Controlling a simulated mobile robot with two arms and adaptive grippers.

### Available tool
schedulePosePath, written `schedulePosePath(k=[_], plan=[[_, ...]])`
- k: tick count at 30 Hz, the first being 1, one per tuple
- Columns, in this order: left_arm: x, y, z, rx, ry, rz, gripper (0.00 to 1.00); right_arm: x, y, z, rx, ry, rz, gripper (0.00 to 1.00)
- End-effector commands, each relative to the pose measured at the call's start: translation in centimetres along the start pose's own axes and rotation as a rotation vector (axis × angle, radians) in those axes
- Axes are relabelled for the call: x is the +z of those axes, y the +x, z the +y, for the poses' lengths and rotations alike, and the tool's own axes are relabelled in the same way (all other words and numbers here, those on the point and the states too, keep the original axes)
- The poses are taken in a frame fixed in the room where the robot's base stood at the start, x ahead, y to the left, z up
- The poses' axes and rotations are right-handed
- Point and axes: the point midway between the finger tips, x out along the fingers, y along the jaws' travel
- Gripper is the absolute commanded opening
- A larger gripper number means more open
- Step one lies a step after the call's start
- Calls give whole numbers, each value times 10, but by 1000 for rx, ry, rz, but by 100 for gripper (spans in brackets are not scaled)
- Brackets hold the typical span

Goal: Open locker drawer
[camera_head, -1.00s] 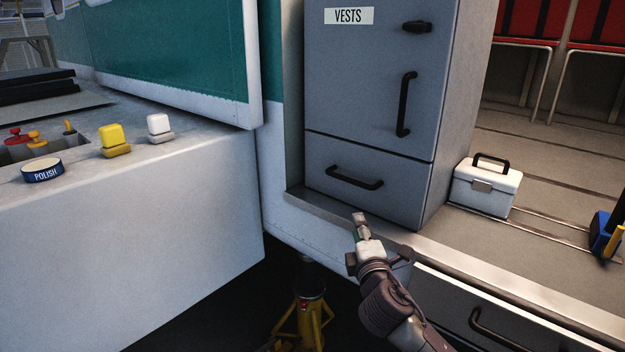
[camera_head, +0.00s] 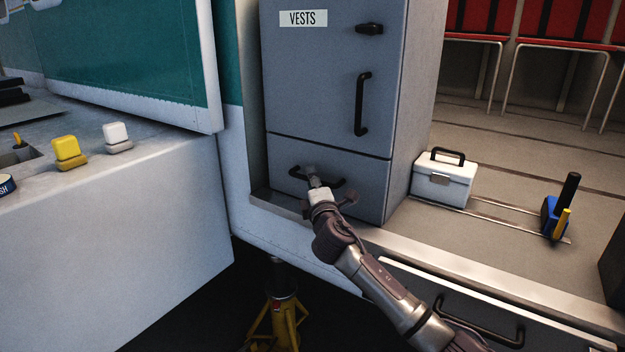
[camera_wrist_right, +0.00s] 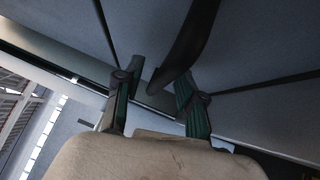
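The grey locker (camera_head: 320,80) with a "VESTS" label (camera_head: 303,18) has a drawer (camera_head: 350,190) at its bottom, which looks shut and flush. The drawer's black bar handle (camera_head: 333,183) runs across its front, partly hidden by my right gripper (camera_head: 311,173). In the right wrist view, my right gripper (camera_wrist_right: 158,88) has its two fingers apart, with the dark handle (camera_wrist_right: 192,40) reaching between the fingertips. I cannot tell whether either finger touches it. My left gripper is not in view.
Above the drawer is a locker door with a vertical handle (camera_head: 361,104) and a latch (camera_head: 369,29). A white case (camera_head: 443,184) stands right of the locker. Another handled drawer (camera_head: 480,325) is below the floor edge. A white counter (camera_head: 120,210) is at left.

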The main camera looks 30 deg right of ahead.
Motion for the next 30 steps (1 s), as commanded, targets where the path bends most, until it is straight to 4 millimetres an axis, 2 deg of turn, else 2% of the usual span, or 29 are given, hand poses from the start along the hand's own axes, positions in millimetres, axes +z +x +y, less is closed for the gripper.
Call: schedulePosePath(k=[10, 17, 18, 30], plan=[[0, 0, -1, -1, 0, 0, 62, 0, 5, 0, 0, 0, 1, 39], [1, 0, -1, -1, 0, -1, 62, 0, 4, 0, 0, 0, 1, 3], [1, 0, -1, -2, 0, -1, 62, 0, 4, 0, 0, 0, 1, 0], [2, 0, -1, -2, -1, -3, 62, -1, 4, 0, -1, 0, 1, 0]])
